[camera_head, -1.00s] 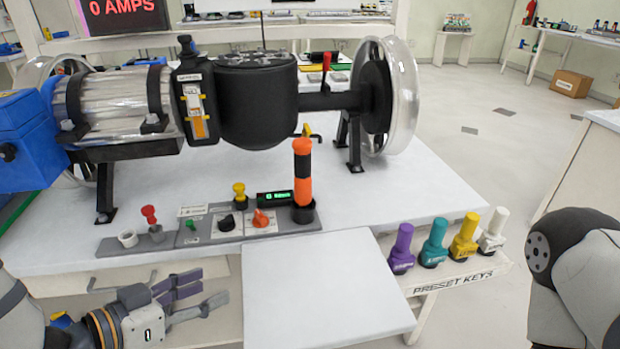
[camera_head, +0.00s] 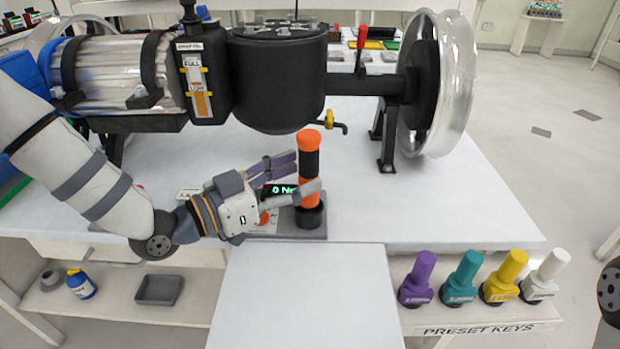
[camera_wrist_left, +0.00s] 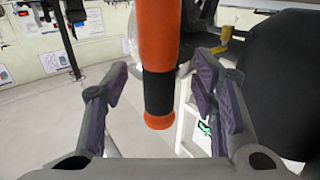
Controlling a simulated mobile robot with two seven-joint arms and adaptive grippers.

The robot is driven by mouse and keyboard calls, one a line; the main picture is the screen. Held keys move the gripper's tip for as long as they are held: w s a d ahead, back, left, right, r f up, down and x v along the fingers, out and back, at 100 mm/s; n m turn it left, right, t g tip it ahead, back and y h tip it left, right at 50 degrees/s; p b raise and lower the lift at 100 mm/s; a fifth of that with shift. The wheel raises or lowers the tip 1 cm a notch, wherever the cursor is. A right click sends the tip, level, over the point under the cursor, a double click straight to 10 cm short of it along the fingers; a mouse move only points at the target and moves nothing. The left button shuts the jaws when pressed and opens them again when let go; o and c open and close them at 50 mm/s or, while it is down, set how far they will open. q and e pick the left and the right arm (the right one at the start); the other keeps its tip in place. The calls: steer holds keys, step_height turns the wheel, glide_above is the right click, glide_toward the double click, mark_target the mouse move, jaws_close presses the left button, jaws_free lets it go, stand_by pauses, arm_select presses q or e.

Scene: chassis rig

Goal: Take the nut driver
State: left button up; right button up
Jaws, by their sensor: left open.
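The nut driver (camera_head: 308,168) is an upright orange and black handle standing in a dark round holder (camera_head: 311,214) on the grey panel at the table's front. My left gripper (camera_head: 308,175) is open, reaching in from the left at the height of the driver's handle. In the left wrist view the driver (camera_wrist_left: 159,50) stands between the two spread purple-padded fingers (camera_wrist_left: 160,100), with a gap on each side. The fingers do not appear to touch it.
A large black drum (camera_head: 275,80) and a clear-rimmed wheel (camera_head: 450,85) stand behind. A small yellow-handled tap (camera_head: 329,119) is close by the driver's top. Purple, teal, yellow and white preset keys (camera_head: 420,280) stand at the front right. A white board (camera_head: 305,300) in front is bare.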

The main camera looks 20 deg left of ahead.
arm_select(q)
steer(key=x, duration=0.2)
steer(key=shift+w+d, duration=0.25)
steer(key=shift+d, duration=0.1)
jaws_close()
steer(key=shift+r, duration=0.1)
